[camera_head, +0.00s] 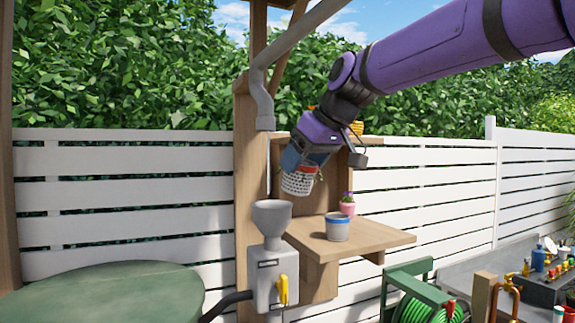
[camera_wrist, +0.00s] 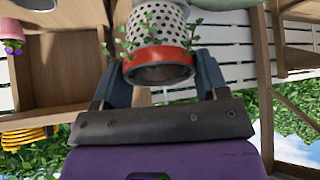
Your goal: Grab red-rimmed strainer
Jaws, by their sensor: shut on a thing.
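The red-rimmed strainer (camera_head: 297,182) is a white perforated cup. In the wrist view its red rim (camera_wrist: 158,66) faces the camera and its holed white body points away. My gripper (camera_head: 304,160) is shut on the strainer, with one grey-blue finger on each side near the rim. The strainer hangs in the air, tilted, above the wooden shelf. Sprigs of green leaves show around the strainer in the wrist view; I cannot tell what they are attached to.
A blue-rimmed pot (camera_head: 337,229) and a pink flowerpot (camera_head: 347,206) stand on the wooden shelf (camera_head: 385,236). A grey funnel (camera_head: 271,215) is left of the shelf, below a pipe (camera_head: 265,112). A green round top (camera_head: 105,292) fills the lower left. The right part of the shelf is clear.

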